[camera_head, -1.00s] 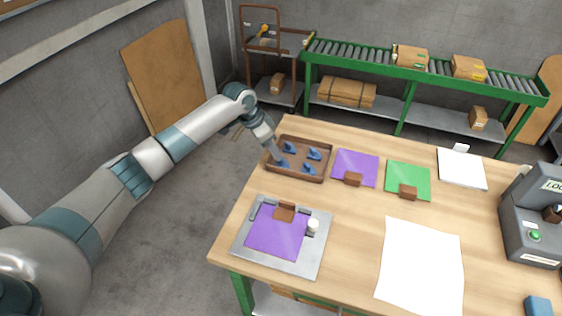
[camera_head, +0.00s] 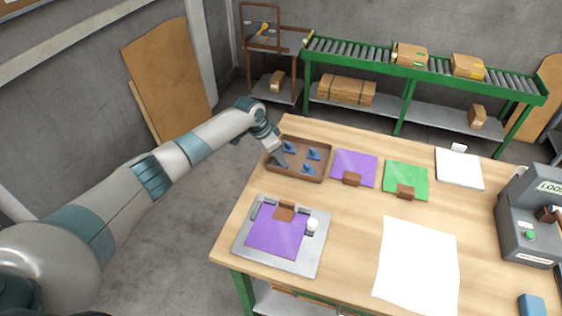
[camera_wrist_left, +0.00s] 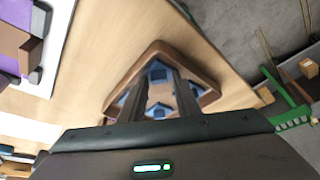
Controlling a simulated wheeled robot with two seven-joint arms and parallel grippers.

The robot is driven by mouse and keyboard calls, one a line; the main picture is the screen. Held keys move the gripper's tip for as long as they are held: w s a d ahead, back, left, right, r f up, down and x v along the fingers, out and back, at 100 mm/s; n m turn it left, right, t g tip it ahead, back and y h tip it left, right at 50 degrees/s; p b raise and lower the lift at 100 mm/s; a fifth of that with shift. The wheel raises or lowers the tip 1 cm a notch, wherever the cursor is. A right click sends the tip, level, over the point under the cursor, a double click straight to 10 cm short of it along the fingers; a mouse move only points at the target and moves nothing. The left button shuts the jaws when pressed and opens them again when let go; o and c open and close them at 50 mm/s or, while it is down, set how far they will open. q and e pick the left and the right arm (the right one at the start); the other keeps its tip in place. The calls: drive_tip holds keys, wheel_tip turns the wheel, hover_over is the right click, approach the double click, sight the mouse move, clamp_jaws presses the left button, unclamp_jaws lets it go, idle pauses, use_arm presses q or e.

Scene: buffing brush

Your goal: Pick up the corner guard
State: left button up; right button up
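Several small blue pieces, which look like the corner guards, lie in a brown tray (camera_head: 318,179) at the table's back left. Three show clearly in the head view: one at the back (camera_head: 289,148), one at the right (camera_head: 313,154) and one in front (camera_head: 308,169). My left gripper (camera_head: 280,162) points down into the tray's left side and covers the spot of another guard. In the left wrist view, the two dark fingers of the gripper (camera_wrist_left: 163,78) stand apart over the tray (camera_wrist_left: 207,78). Blue pieces (camera_wrist_left: 160,111) show between and beside them; contact cannot be told. My right gripper is out of view.
Right of the tray lie a purple sheet (camera_head: 352,163) and a green sheet (camera_head: 404,176), each with a brown block. A grey plate with a purple sheet (camera_head: 275,232) lies in front. White paper (camera_head: 418,265) and a grey machine (camera_head: 530,220) are further right.

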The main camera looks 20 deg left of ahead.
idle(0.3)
use_arm(q)
clamp_jaws()
drive_tip(key=shift+r, duration=0.15)
drive_tip(key=shift+r+b, duration=0.4)
drive_tip(key=shift+r, duration=0.15)
wheel_tip(320, 180, up, 2)
drive_tip(key=shift+r+b, duration=0.25)
drive_tip(key=shift+b, duration=0.3)
drive_tip(key=s+d+r+b, duration=0.3)
drive_tip(key=s+d+r, duration=0.2)
drive_tip(key=d, duration=0.5)
wheel_tip(320, 180, up, 2)
drive_tip(key=shift+s+d+r, duration=0.1)
drive_tip(key=shift+s+d, duration=0.05)
drive_tip(key=shift+s, duration=0.2)
